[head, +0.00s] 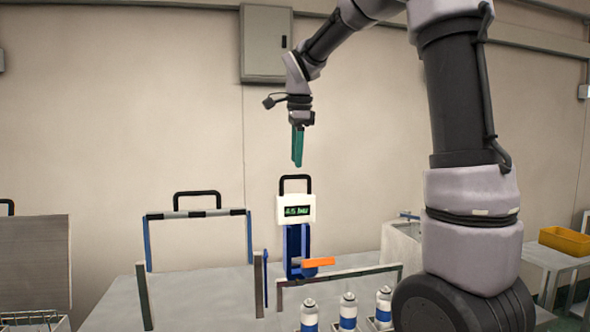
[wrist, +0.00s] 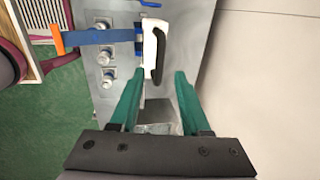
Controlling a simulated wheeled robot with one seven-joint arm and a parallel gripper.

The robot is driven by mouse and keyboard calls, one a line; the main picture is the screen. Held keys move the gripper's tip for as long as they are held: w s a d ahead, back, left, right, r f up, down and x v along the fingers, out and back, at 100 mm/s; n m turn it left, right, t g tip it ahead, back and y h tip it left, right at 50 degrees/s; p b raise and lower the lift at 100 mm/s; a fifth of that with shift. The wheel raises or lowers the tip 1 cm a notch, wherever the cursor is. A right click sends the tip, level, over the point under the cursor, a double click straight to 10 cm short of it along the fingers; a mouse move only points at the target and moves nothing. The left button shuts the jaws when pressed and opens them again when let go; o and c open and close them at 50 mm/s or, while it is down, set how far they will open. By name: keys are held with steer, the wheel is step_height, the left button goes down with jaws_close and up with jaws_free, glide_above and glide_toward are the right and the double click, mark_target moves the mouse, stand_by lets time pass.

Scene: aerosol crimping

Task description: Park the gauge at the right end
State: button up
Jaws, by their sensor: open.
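The gauge (head: 296,209) is a white box with a lit green display and a black loop handle (head: 295,178) on top. It sits upright on a blue column (head: 297,245) with an orange lever (head: 319,262). My gripper (head: 297,165) points down just above the handle, with its teal fingers apart from it in the head view. In the wrist view the gauge (wrist: 149,40) shows from above, with its handle beyond and between my open fingertips (wrist: 159,74). Nothing is between the fingers. Which spot is the right end cannot be told.
A blue-posted frame with a striped bar (head: 197,213) and black handle stands left of the gauge. A low rail (head: 340,274) runs along the bench front, with several white-and-blue cans (head: 348,311) before it. A yellow bin (head: 566,241) sits on a side table at right.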

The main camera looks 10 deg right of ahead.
mark_target(296, 176)
steer(key=shift+w+f, duration=0.2)
steer(key=shift+f, duration=0.8)
steer(key=shift+w+f, duration=0.15)
steer(key=shift+f, duration=0.85)
jaws_close()
